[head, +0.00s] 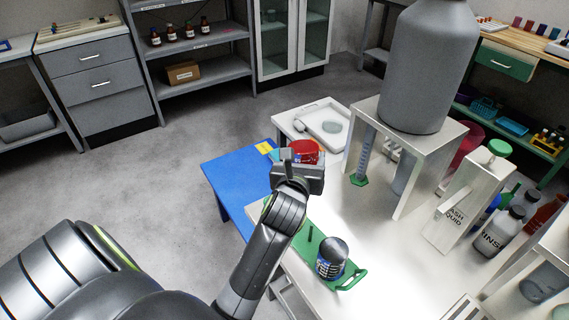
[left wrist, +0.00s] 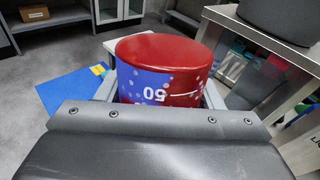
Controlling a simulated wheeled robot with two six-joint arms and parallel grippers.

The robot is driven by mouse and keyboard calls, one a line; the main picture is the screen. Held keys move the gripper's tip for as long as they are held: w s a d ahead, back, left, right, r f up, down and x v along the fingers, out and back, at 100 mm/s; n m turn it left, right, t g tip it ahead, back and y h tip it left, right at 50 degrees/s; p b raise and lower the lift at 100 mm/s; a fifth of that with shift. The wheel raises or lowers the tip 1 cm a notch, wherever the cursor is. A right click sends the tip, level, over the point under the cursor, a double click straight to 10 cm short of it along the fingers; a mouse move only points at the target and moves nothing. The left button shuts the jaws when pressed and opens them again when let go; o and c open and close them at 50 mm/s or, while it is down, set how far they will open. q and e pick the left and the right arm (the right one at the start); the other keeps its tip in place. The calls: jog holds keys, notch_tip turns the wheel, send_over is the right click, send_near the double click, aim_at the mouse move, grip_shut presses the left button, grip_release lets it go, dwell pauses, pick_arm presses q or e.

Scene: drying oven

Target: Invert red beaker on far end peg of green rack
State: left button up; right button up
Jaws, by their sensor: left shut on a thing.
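The red beaker (head: 305,151) is held by my left gripper (head: 299,162), above and beyond the green rack (head: 349,279). In the left wrist view the red beaker (left wrist: 165,55) sits between the two fingers of the left gripper (left wrist: 160,92). A smooth, closed red face is on top and its "50" marking reads upside down, so it looks inverted. The green rack lies on the white bench, partly hidden by my arm. A bare peg (head: 310,232) stands on it, and a dark-topped beaker with blue markings (head: 330,262) sits at its near end. My right gripper is not in view.
A blue mat or table (head: 228,185) lies left of my gripper. A white tray (head: 325,118) is behind it. A white stand (head: 403,122) bearing a large grey vessel (head: 426,70) is right of the rack, with bottles (head: 500,230) further right.

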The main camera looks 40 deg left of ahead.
pick_arm(q)
jog(key=shift+g+y, duration=0.8)
jog(key=a+f, duration=0.3)
jog(key=f, duration=0.1)
jog(key=shift+s+a, duration=0.25)
jog(key=shift+a, duration=0.1)
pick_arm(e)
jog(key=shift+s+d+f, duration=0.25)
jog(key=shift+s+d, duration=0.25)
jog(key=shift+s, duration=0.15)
pick_arm(q)
jog(key=shift+f+b, duration=2.05)
jog(key=shift+f, duration=3.7)
jog(key=shift+f+b, duration=0.4)
jog(key=shift+f, duration=0.35)
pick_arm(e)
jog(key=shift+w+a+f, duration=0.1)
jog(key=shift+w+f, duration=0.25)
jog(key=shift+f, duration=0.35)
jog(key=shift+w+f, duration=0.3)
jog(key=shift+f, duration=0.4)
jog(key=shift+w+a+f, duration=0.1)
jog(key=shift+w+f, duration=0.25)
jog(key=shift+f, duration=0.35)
